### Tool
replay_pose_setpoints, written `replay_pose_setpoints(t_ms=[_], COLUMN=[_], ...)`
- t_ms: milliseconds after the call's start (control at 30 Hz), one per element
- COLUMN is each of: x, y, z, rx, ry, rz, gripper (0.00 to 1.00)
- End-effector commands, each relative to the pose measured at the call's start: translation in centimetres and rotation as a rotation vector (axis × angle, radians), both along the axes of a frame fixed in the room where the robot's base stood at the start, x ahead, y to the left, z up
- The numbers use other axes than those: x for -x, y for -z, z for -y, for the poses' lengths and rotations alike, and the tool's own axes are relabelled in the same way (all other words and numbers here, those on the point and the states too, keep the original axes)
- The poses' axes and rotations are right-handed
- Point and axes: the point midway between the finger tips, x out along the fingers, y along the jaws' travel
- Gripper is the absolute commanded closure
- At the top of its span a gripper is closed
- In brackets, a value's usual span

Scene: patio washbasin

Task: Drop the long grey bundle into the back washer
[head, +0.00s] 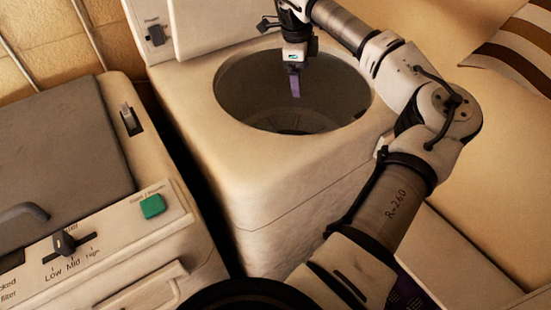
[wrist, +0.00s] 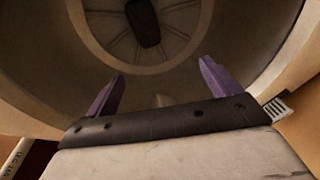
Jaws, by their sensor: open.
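The washer with the open round drum (head: 225,130) stands at the upper middle of the head view, farther back than the other machine. My gripper (head: 295,88) points down into its mouth. The wrist view shows my gripper (wrist: 161,70) with its purple fingers wide apart and nothing between them, above the ribbed drum floor (wrist: 112,45). A dark, longish rounded shape (wrist: 143,22) lies at the middle of that floor. I cannot tell whether it is the long grey bundle or a part of the drum. No bundle shows clearly elsewhere.
A nearer machine (head: 110,165) with a grey lid (head: 60,140), a green button (head: 152,206) and a Low-Mid-High slider (head: 66,243) fills the left. A dark narrow gap parts the two machines. The open washer's raised lid (head: 215,25) stands behind the drum. A brown-and-white striped cloth (head: 520,50) lies at upper right.

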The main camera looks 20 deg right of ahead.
Motion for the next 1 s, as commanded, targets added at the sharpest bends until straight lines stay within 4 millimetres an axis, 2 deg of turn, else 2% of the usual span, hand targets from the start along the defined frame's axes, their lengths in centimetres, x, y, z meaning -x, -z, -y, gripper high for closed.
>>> replay_pose_setpoints(t_ms=[167,400,533,733,1000], x=[0.2,0.6,0.8,1.0,1.0], y=[-3.2,-8.7,-11.0,-12.7,-12.9], z=[-0.5,-1.4,-1.7,-2.0,-2.0], rx=[0.005,0.005,0.004,0.002,0.002], ry=[-0.001,0.001,0.000,-0.001,-0.001], rz=[0.005,0.004,0.003,0.002,0.001], gripper=[0.11,0.11,0.11,0.11,0.11])
